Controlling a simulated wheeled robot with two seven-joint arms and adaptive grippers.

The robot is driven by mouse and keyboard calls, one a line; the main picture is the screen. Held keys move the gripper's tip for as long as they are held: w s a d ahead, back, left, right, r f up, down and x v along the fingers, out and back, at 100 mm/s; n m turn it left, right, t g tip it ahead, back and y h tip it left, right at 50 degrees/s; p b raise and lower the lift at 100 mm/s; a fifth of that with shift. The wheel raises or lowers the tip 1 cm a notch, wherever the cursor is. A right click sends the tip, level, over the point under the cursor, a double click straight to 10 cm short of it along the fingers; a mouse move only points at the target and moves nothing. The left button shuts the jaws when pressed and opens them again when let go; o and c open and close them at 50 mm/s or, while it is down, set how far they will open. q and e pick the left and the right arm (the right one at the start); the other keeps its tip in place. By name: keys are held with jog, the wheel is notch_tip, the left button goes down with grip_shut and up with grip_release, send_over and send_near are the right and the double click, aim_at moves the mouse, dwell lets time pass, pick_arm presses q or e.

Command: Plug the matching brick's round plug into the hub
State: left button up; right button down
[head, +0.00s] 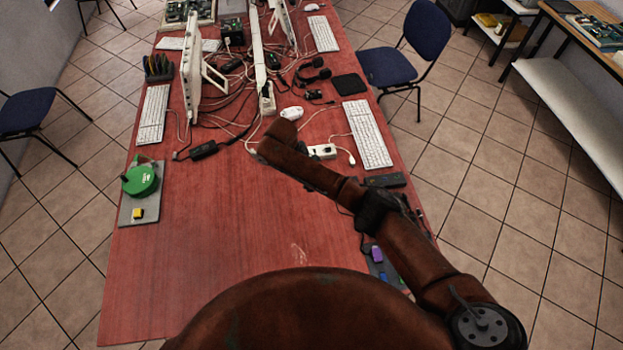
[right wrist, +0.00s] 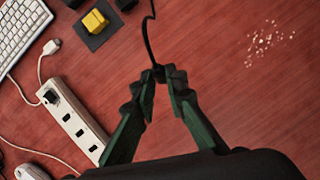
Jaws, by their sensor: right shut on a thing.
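My right gripper (right wrist: 160,82) is shut on a small black plug (right wrist: 158,72) in the right wrist view. A thin black cable runs up from the plug and out of the top edge. The plug's face is too small and dark to tell its shape. The white hub (right wrist: 78,125), a strip with several dark sockets, lies on the table to the left of the gripper, apart from the plug. It also shows in the head view (head: 322,151). A yellow brick (right wrist: 95,21) sits on a dark pad above the hub. My left gripper is in neither view.
A white keyboard (head: 367,135) and mouse (head: 291,112) lie near the hub. A purple brick (head: 376,254) is at the right table edge. A green round object (head: 140,181) and another yellow brick (head: 138,214) are at left. Tangled cables fill the back. The front-left table is clear.

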jog(key=shift+w+d+f+n+h, duration=0.15)
jog(key=shift+d+f+n, duration=0.15)
jog(key=shift+f, duration=0.1)
jog(key=shift+w+d+f+n+h, duration=0.1)
jog(key=shift+d+f+n+h, duration=0.1)
jog(key=shift+d+f, duration=0.15)
jog(key=w+d+f+n+t+h+p, duration=0.1)
jog(key=w+d+n+h, duration=0.15)
jog(key=d, duration=0.85)
jog(key=w+d+n+t+h+p, duration=0.1)
jog(key=w+d, duration=0.3)
jog(key=d, duration=0.8)
jog(key=shift+s+f+b, duration=0.1)
jog(key=shift+f+b, duration=2.25)
jog(key=shift+f, duration=0.15)
jog(key=shift+r, duration=0.2)
jog(key=shift+p, duration=0.55)
jog(key=shift+f+b, duration=0.7)
jog(key=shift+f, duration=0.5)
